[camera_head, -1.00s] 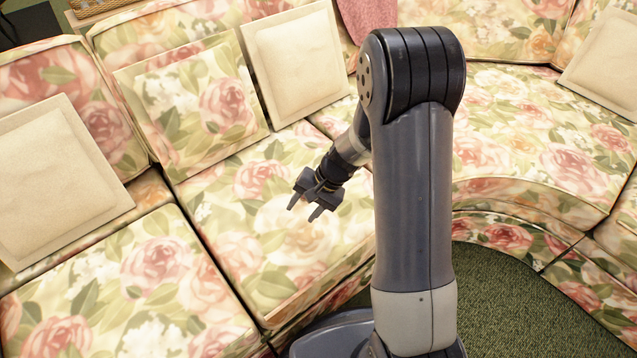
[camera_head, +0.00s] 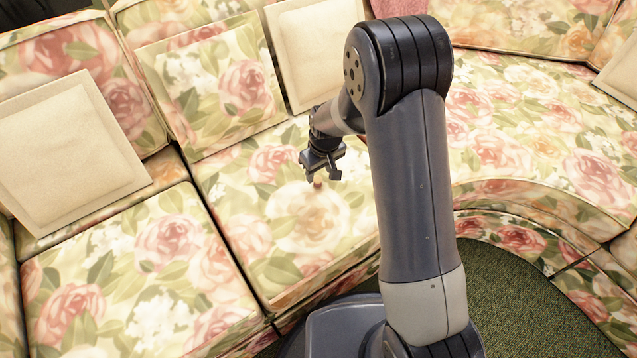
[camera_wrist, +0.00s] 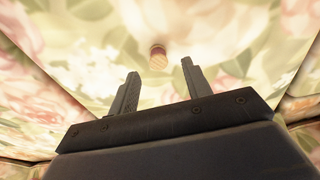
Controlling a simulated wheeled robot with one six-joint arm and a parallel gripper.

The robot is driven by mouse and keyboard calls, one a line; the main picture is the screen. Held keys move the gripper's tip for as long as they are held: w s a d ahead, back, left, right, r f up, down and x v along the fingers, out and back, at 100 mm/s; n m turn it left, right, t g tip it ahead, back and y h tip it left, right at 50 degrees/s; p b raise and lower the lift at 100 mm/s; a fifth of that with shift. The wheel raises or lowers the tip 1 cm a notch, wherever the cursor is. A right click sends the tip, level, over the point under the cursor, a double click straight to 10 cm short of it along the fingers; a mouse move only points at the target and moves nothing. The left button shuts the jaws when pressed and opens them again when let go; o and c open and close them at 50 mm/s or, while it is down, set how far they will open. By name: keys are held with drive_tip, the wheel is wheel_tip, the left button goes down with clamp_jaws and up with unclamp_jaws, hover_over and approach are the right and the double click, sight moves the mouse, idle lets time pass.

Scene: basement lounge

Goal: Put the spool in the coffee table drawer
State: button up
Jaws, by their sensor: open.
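A small spool (camera_wrist: 158,58) with a reddish-brown side and a pale end is on the floral sofa seat (camera_wrist: 95,70). In the head view, the spool (camera_head: 318,184) is a tiny dark reddish spot just below my gripper (camera_head: 322,176). My gripper (camera_wrist: 160,70) is open and empty, with its fingers pointing down toward the seat. In the wrist view, the spool lies between the lines of the two fingers and a little beyond their tips. It looks apart from both fingers. The coffee table and its drawer are not in view.
The curved floral sofa has backrests and cream cushions (camera_head: 65,160) at left, with another cream cushion (camera_head: 312,50) behind my gripper. The seat (camera_head: 150,270) to the left is clear. Green carpet (camera_head: 530,310) shows at lower right.

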sight(318, 180)
drive_tip(key=f+b, duration=0.1)
drive_tip(key=f, duration=0.1)
drive_tip(key=w+f, duration=0.1)
drive_tip(key=f, duration=0.2)
drive_tip(key=shift+w+a+f+b, duration=0.2)
drive_tip(key=shift+f+b, duration=0.1)
drive_tip(key=shift+b, duration=0.1)
drive_tip(key=shift+r, duration=0.1)
clamp_jaws()
